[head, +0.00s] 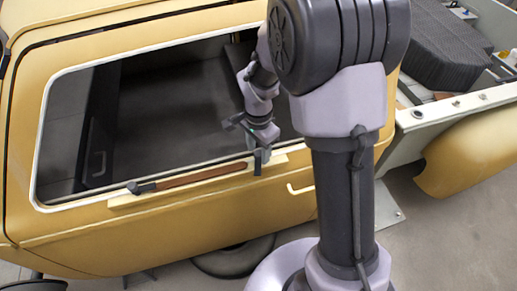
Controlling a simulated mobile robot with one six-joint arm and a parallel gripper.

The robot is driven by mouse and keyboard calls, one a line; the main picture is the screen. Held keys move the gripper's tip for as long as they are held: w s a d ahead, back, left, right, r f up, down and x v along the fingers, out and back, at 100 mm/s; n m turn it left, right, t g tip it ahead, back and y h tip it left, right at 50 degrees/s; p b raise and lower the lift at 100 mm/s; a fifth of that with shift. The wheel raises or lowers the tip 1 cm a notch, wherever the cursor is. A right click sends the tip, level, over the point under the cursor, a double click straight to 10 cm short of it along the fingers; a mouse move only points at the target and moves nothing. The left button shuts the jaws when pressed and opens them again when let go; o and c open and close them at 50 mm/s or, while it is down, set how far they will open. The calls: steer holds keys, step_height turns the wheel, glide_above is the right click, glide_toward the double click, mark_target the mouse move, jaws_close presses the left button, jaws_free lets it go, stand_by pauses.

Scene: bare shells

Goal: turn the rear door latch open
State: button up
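The rear door of a yellow vehicle shell (150,262) shows in the head view, below and around a large window opening. A pale loop-shaped handle (298,190), which may be the latch, sits on the yellow panel at the right. My gripper (260,162) points down at the right end of the sill, above and left of this handle and apart from it. Its dark fingertips are small and partly overlap, so whether it is open or shut is unclear. I see nothing held in it. My arm covers the panel just right of the handle.
A tool with a brown handle and dark head (195,177) lies on a pale board (125,200) along the sill. Another small handle (100,165) shows inside the dark window opening. Grey ribbed material (440,50) lies in the open bay at right.

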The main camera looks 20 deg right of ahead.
mark_target(258, 152)
jaws_close()
steer(key=shift+w+f+n+b, duration=0.1)
steer(key=shift+f+n+b, duration=0.15)
steer(key=shift+n+b, duration=0.8)
steer(key=n, duration=0.2)
steer(key=shift+r+n+b, duration=0.3)
steer(key=shift+n, duration=0.05)
steer(key=shift+o, duration=0.7)
jaws_free()
step_height(258, 152, up, 17)
steer(key=shift+r+p, duration=0.2)
steer(key=shift+p, duration=0.15)
